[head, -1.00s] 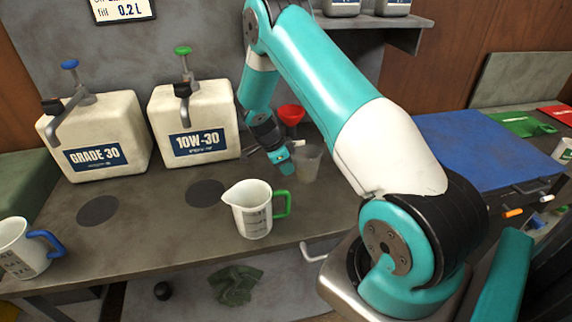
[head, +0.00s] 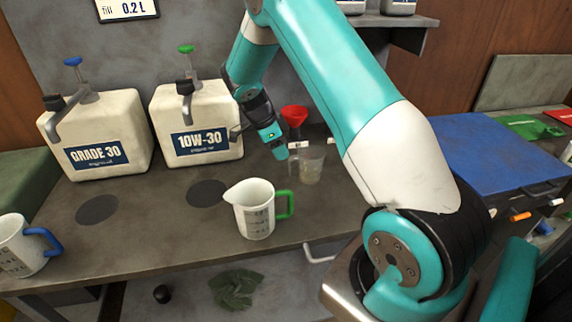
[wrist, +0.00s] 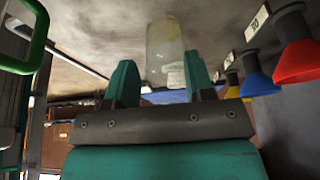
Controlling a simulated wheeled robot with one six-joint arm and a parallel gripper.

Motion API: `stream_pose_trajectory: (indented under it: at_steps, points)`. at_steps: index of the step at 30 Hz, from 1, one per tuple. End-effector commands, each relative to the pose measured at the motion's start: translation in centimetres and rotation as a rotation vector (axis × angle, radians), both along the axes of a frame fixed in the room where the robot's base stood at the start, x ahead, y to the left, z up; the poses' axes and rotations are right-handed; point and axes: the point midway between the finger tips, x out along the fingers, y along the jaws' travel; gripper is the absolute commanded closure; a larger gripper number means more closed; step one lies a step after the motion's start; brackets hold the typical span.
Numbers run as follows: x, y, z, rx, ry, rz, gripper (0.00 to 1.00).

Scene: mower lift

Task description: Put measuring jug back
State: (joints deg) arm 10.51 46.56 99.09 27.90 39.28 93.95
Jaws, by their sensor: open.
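A white measuring jug with a green handle (head: 252,212) stands upright near the bench's front edge. Its green handle (wrist: 24,38) also shows at the left of the wrist view. My gripper (head: 281,154) is open and empty, just left of the clear cup. In the wrist view the clear cup (wrist: 165,48) lies beyond my two fingertips (wrist: 160,80), not between them. Another white jug with a blue handle (head: 22,246) stands at the far left.
A red funnel (head: 294,116) hangs behind my gripper. A blue-topped unit (head: 470,150) is at the right. The front-left bench is mostly clear.

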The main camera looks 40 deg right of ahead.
Motion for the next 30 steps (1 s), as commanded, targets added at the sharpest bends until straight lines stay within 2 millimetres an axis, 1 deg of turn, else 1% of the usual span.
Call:
stream_pose_trajectory:
  at_steps: [3,8,11,14,16,17,18,20,21,23,24,26,27,30]
  points:
    - [0.5,0.8,1.8,0.0,-0.003,0.002,0.51]
    - [0.9,1.4,3.6,0.001,-0.002,0.006,0.51]
    - [0.8,2.7,4.8,0.032,0.003,0.085,0.51]
    - [0.2,6.3,7.2,0.119,0.014,0.331,0.51]
    - [-1.0,10.3,9.4,0.204,0.024,0.61,0.51]
    - [-1.9,12.2,10.4,0.244,0.028,0.747,0.51]
    - [-3.3,14.9,11.7,0.294,0.031,0.945,0.51]
    - [-6.0,18.8,13.5,0.361,0.034,1.247,0.51]
    - [-8.1,21.2,14.5,0.397,0.03,1.447,0.51]
    - [-11.5,24.4,15.8,0.439,0.022,1.736,0.51]
    - [-13.8,26.2,16.4,0.458,0.012,1.918,0.51]
    - [-17.1,28.5,17.2,0.476,-0.008,2.16,0.51]
    - [-19.2,29.6,17.6,0.483,-0.022,2.301,0.51]
    - [-23.1,31.5,18.1,0.484,-0.057,2.568,0.51]
